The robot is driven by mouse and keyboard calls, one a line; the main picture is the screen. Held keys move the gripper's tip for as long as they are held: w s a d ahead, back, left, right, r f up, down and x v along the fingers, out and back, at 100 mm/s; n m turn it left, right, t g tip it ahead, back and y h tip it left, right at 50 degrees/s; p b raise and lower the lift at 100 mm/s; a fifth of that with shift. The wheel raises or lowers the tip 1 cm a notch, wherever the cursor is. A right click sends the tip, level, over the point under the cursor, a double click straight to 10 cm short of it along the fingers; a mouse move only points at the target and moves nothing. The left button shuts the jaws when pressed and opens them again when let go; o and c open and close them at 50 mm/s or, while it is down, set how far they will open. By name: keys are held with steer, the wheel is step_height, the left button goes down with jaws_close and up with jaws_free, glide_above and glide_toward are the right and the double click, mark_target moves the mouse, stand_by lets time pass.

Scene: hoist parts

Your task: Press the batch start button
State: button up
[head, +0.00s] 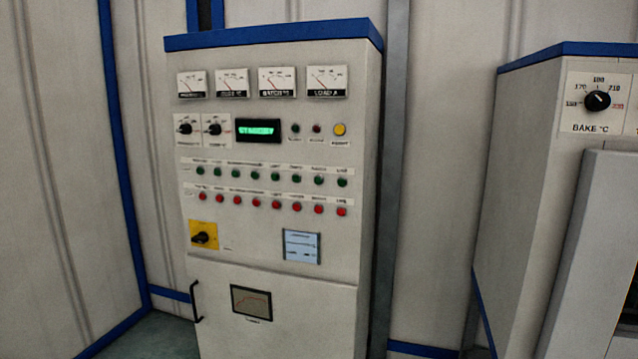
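A grey control cabinet (350,130) with a blue top edge stands upright in the middle of the head view. It carries a row of green buttons (274,177) above a row of red buttons (276,204). Small labels run above both rows but are too blurred to read, so I cannot tell which button is batch start. A lit green display (257,130) seems to read "STANDBY". Right of it are a small dark green button or lamp (295,129), a dark red one (317,129) and a larger yellow one (340,130). My gripper is not in view.
The cabinet has several dial meters (277,81), two black knobs (185,129), a yellow-plated switch (203,236) and a protruding door handle (196,300). A second cabinet (535,150) with a bake knob (597,100) stands at right. Nothing blocks the panel.

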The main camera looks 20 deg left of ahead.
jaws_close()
